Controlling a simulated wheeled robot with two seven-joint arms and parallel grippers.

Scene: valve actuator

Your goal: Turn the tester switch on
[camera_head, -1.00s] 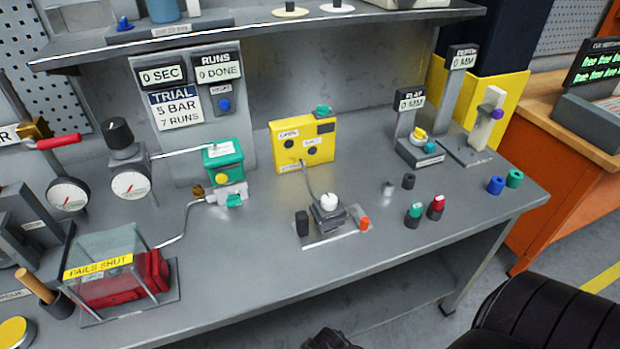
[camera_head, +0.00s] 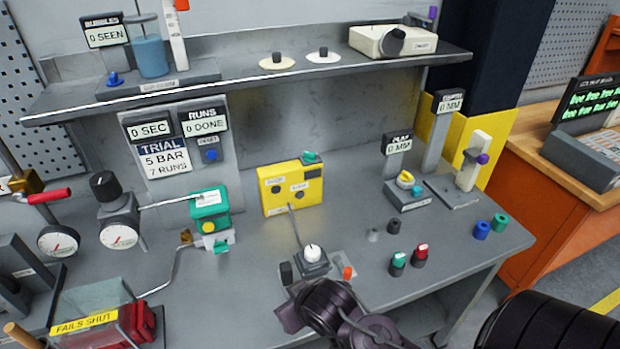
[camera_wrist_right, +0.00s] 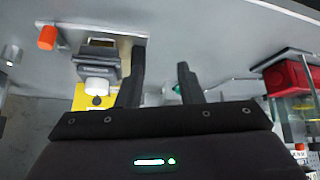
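The yellow box (camera_head: 291,187), which I take to be the tester, stands upright at the back of the bench. A small teal switch (camera_head: 310,157) sits on its top right edge. A cable runs down to a grey block with a white knob (camera_head: 312,252). My right gripper (camera_wrist_right: 160,70) is open, with nothing between its fingers in the right wrist view. My right arm (camera_head: 335,308) comes in at the bottom of the head view, in front of the knob block and clear of the yellow box; its fingertips are hard to make out there. My left gripper is not in view.
A green actuator (camera_head: 210,208) with a pipe stands left of the box. A red unit (camera_head: 135,325) under a clear cover is at front left. Caps (camera_head: 398,260) and a gauge stand (camera_head: 407,195) are to the right. A shelf (camera_head: 250,88) overhangs the back.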

